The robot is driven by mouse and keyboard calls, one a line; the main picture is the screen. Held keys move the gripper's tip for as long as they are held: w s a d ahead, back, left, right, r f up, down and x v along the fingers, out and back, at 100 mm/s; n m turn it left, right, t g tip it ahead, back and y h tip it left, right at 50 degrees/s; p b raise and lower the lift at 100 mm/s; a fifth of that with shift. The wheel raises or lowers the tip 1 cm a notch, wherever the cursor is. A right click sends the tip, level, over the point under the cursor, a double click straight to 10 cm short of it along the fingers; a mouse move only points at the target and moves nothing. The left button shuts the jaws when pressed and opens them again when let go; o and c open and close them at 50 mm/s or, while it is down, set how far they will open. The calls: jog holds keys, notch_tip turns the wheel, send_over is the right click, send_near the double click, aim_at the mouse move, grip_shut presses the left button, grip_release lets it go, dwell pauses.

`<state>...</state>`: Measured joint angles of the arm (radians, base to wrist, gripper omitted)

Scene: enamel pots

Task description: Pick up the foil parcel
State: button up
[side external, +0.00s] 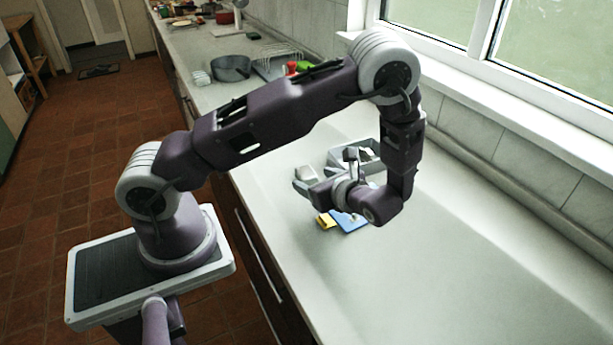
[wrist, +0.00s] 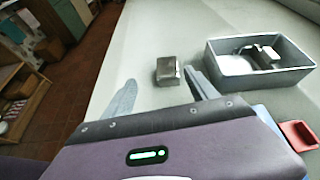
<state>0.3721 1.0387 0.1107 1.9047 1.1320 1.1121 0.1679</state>
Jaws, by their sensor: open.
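The foil parcel (wrist: 168,71) is a small silvery block lying on the pale worktop in the wrist view. My gripper (wrist: 159,77) is open, its two grey fingers apart. The parcel appears just past the fingertips, nearer the right finger. I cannot tell the exact gap or height. In the side external view my gripper (side external: 327,171) is low over the worktop, and I cannot clearly make out the parcel there.
A grey open tray (wrist: 226,66) holding a few items stands to the right; it also shows in the side view (side external: 379,146). A red piece (wrist: 300,135) lies nearer. Blue (side external: 348,222) and yellow (side external: 325,221) pieces lie by my wrist.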

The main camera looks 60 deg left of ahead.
aim_at(309, 175)
jog(key=shift+w+a+f+m, duration=0.15)
jog(key=shift+f+m, duration=0.15)
jog(key=shift+f, duration=0.15)
jog(key=shift+w+a+f+m, duration=0.1)
jog(key=shift+f+m, duration=0.2)
jog(key=shift+f, duration=0.1)
jog(key=shift+a+f+t+y, duration=0.15)
jog(key=shift+f+t+y, duration=0.15)
jog(key=shift+t, duration=0.1)
jog(key=x, duration=0.4)
jog(key=r+x, duration=0.1)
jog(key=x, duration=0.1)
jog(key=shift+w+a+f, duration=0.2)
jog(key=shift+w+a, duration=0.1)
jog(key=shift+a, duration=0.2)
grip_shut()
